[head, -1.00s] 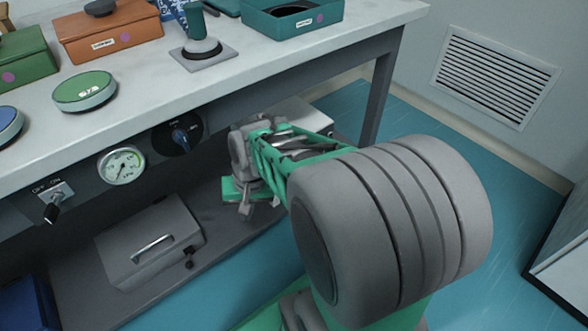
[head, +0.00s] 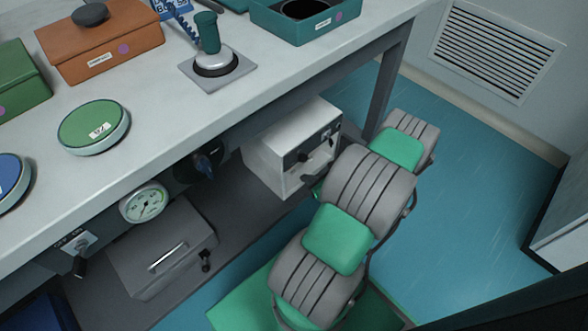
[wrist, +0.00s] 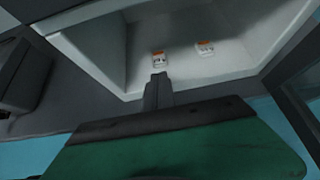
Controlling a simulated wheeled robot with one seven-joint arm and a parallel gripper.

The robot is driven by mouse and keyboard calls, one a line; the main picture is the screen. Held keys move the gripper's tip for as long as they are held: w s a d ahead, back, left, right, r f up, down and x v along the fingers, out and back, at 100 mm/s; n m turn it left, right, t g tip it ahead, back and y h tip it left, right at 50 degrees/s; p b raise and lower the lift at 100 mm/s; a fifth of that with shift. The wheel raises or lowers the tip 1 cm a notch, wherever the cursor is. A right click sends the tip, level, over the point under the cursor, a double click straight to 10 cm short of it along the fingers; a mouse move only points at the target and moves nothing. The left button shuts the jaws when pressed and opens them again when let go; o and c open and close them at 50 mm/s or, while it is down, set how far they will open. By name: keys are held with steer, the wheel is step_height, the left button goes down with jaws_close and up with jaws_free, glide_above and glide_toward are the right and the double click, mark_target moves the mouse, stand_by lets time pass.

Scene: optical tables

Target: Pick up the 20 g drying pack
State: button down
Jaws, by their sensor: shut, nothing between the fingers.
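My gripper (wrist: 159,78) is shut and empty. Its tip points at the box opening, just below the left pack in the picture; I cannot tell if they touch. In the head view my arm hides the gripper, and no packs show.
The white box (head: 262,160) stands on the dark shelf under the bench (head: 150,165). A grey case (head: 160,255) with a handle is to its left. A gauge (head: 144,203) and switch (head: 76,252) are on the bench front. Blue floor is clear at right.

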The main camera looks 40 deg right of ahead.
mark_target(294, 173)
steer(key=w+b, duration=0.1)
steer(key=w, duration=0.6)
steer(key=shift+w+a+f+b, duration=0.1)
steer(key=shift+a+b, duration=0.05)
steer(key=shift+b, duration=0.2)
steer(key=shift+f+b, duration=0.6)
steer(key=shift+f, duration=0.15)
